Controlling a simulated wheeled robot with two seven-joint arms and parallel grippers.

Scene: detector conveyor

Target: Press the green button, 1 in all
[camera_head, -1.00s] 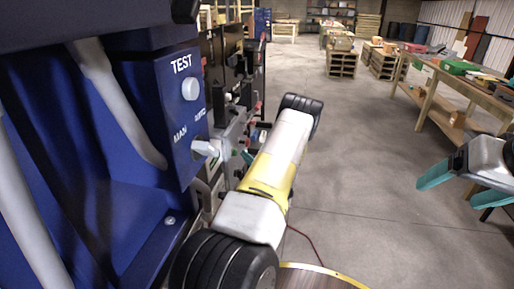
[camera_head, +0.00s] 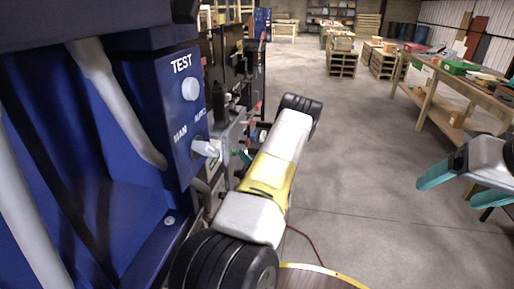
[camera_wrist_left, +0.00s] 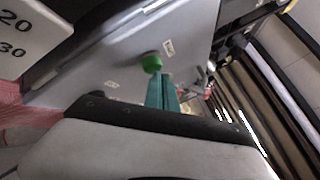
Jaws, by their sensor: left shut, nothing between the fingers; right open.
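The green button (camera_wrist_left: 152,63) stands out from a grey metal panel (camera_wrist_left: 120,75) in the left wrist view. My left gripper (camera_wrist_left: 160,80) has its teal fingers shut and empty, with the tips just below the button in the picture; I cannot tell whether they touch it. In the head view only a small teal part of my left gripper (camera_head: 246,156) shows beside the blue cabinet, mostly hidden behind my left arm. My right gripper (camera_head: 434,180) is open and empty at the right edge of the head view.
A blue cabinet (camera_head: 150,120) fills the left, with a white TEST button (camera_head: 190,89) and a white MAN/AUTO selector (camera_head: 205,148). A wooden workbench (camera_head: 440,92) stands at the right. The floor (camera_head: 350,150) between is clear.

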